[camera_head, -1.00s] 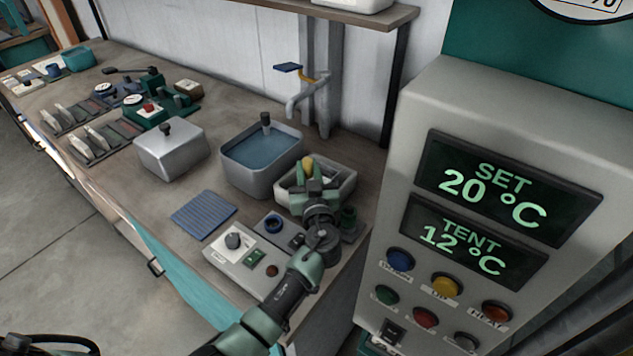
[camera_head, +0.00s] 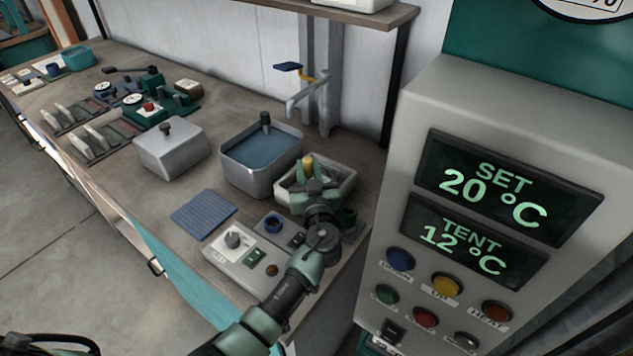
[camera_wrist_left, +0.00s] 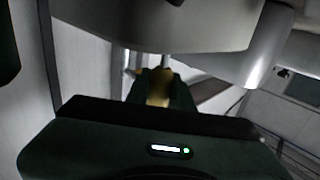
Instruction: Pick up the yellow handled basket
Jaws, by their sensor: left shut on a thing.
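My left gripper (camera_head: 309,167) is over the pale square basin at the right end of the bench. It is shut on the yellow handle (camera_head: 308,161), which shows as a small yellow piece between the fingertips. In the left wrist view the same yellow handle (camera_wrist_left: 158,87) is between the dark fingers of the gripper (camera_wrist_left: 160,92). The body of the basket is hidden behind the gripper and the basin wall. My right gripper is not in view.
The pale basin (camera_head: 346,190) surrounds the grip area. A water-filled metal tank (camera_head: 239,176) stands close on its left, with a tap (camera_head: 306,94) behind. A control box (camera_head: 243,262) lies in front. A large display panel (camera_head: 420,100) stands close on the right.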

